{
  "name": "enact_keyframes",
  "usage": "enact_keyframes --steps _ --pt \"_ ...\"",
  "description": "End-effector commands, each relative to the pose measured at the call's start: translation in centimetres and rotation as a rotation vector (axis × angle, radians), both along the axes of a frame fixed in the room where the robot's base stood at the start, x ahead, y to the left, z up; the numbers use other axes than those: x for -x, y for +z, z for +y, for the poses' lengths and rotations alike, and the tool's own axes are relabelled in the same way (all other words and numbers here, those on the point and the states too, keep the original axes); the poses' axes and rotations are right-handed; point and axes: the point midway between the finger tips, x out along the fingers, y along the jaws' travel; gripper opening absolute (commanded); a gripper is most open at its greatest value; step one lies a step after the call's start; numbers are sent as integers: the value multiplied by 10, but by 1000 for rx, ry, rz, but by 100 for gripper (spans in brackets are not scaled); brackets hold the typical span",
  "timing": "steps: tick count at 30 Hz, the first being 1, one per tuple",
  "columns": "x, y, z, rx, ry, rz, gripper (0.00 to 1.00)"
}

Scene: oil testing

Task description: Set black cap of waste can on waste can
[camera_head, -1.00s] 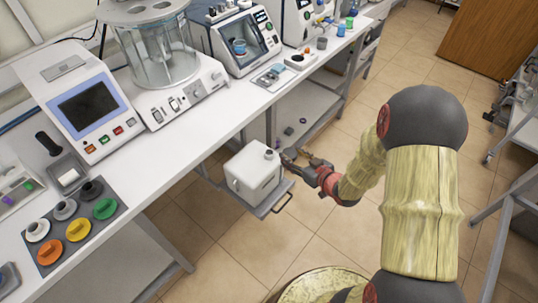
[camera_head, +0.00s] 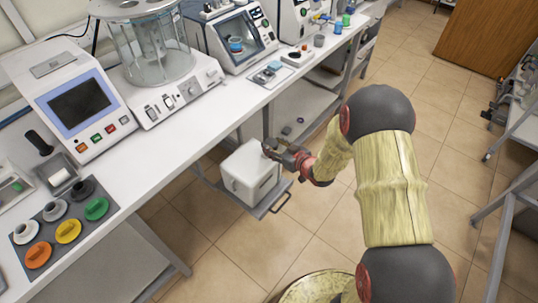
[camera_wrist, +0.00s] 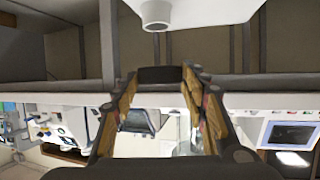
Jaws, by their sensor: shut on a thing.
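The white waste can (camera_head: 248,174) stands upright on a small shelf beside the bench. In the wrist view the can (camera_wrist: 205,10) is at the top edge, with its round neck (camera_wrist: 157,22) open and uncovered. My gripper (camera_head: 272,149) is at the top right of the can in the head view. In the wrist view it (camera_wrist: 160,78) is shut on the black cap (camera_wrist: 160,75), held between the fingertips. The cap is apart from the neck in that view. In the head view the cap is too small and dark to tell from the fingers.
Small dark items lie on the lower shelf (camera_head: 300,105) behind the can. Tiled floor (camera_head: 330,215) is free to the right.

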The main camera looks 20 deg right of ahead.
Motion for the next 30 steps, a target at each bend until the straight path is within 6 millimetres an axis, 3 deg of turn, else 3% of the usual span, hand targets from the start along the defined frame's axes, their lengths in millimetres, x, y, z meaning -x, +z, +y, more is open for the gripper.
enact_keyframes --steps 1,3,14,20,30 --pt "-6 -17 3 -1 2 6 28" --pt "-14 -27 5 -1 1 5 28" --pt "-34 -49 10 -1 0 5 28" --pt "-36 -77 11 -1 0 6 28" --pt "-36 -77 10 -1 -1 3 28"
